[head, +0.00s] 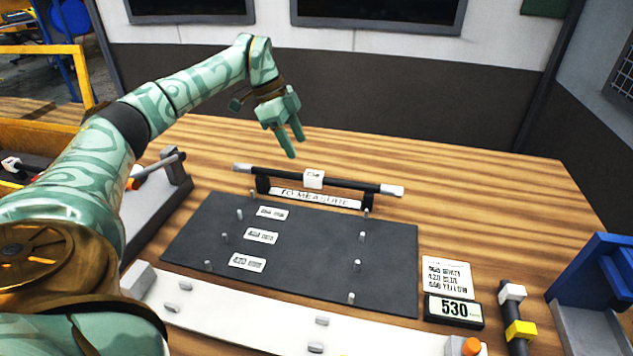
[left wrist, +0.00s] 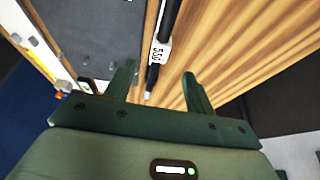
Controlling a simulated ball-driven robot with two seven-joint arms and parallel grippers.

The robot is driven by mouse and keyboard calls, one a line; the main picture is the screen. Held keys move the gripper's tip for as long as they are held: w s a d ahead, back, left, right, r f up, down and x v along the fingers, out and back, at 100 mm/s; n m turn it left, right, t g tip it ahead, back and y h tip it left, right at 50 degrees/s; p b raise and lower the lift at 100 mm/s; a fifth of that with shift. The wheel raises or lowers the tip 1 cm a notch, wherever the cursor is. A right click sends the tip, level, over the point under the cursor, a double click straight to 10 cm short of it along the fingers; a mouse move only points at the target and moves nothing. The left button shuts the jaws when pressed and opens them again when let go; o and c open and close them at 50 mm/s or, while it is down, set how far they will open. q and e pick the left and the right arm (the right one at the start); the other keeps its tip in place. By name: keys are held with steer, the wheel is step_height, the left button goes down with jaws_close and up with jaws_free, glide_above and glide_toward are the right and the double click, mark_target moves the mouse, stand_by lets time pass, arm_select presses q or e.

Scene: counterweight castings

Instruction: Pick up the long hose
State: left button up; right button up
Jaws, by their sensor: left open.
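The long hose is a black hose (head: 346,183) with white ends and a white tag at its middle. It lies across a black stand (head: 263,184) labelled "TO MEASURE" behind the dark mat. My left gripper (head: 295,146) is open and empty, pointing down above and behind the hose. In the left wrist view the hose (left wrist: 171,14) and its tag run down toward the space between the open fingers (left wrist: 158,74), and I see no contact. My right gripper is not in view.
The dark mat (head: 310,250) carries several short pegs and white labels. A white rail with grey pegs (head: 240,315) lies in front. A display (head: 454,310) reads 530. A shorter dark piece with white and yellow bands (head: 520,331) and a blue holder (head: 590,270) are at right.

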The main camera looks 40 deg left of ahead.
mark_target(312, 173)
arm_select(q)
steer(key=x, duration=0.4)
steer(key=shift+w+a+b, duration=0.1)
steer(key=shift+w+b, duration=0.05)
steer(key=shift+b, duration=0.25)
steer(key=shift+d+f, duration=0.2)
steer(key=shift+f, duration=0.2)
steer(key=b+x, duration=0.2)
steer(key=x, duration=0.2)
steer(key=shift+w+d+f, duration=0.1)
steer(key=shift+d+f, duration=0.15)
steer(key=shift+f, duration=0.05)
steer(key=shift+w+d+f, duration=0.1)
steer(key=shift+f, duration=0.15)
steer(key=shift+r, duration=0.15)
steer(key=c, duration=1)
